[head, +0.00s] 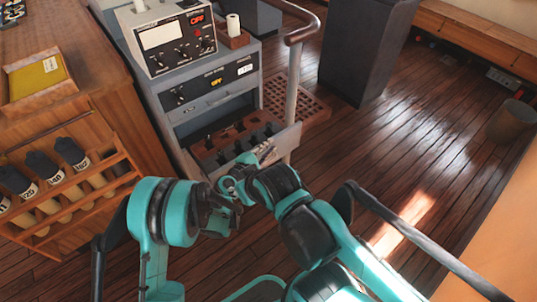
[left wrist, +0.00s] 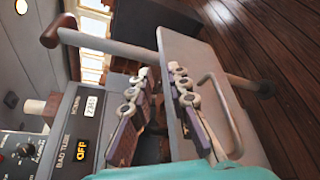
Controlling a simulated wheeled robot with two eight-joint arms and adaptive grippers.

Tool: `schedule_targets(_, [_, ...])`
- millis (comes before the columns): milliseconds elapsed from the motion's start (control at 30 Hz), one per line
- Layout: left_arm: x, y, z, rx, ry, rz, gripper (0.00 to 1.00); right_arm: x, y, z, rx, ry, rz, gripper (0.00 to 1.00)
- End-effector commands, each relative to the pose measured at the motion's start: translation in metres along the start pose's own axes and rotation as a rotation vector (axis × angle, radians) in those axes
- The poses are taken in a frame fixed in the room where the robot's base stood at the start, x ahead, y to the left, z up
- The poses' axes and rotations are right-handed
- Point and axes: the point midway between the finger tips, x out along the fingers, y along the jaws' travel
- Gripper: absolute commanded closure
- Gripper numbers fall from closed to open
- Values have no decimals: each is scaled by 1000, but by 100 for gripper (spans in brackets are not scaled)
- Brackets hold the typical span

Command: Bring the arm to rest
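My left gripper (head: 265,152) is at the front of the open drawer in the head view. In the left wrist view its two fingers (left wrist: 158,95) stand apart with nothing seen between them, so it is open. The drawer (head: 292,139) is pulled out of the grey cabinet, and its front panel with a bar handle (left wrist: 228,108) is close beside one finger; I cannot tell whether they touch. My right arm reaches in from the lower right in the head view, and its end overlaps the left arm there. I cannot make out the right gripper's fingers.
A brown rack (head: 222,143) with dark sockets sits in the drawer. A meter box (head: 166,42) and a white roll in a holder (head: 234,32) stand on the cabinet. A handrail (head: 292,85) rises beside it. A bottle rack (head: 70,190) is at left. Wooden floor is open at right.

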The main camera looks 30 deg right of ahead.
Motion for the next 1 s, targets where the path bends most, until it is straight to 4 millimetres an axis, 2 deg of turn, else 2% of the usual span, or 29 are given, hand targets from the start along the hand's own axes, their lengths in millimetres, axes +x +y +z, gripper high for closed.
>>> schedule_targets(667, [-3,6,2,8,3,-2,83,0,0,0,0,0,0,60])
schedule_targets(767, [-12,20,-2,48,23,-8,83,0,0,0,0,0,0,60])
schedule_targets(867, [-34,46,-10,135,65,-27,83,0,0,0,0,0,0,60])
schedule_targets(1000, [-80,86,-23,301,143,-77,83,0,0,0,0,0,0,60])
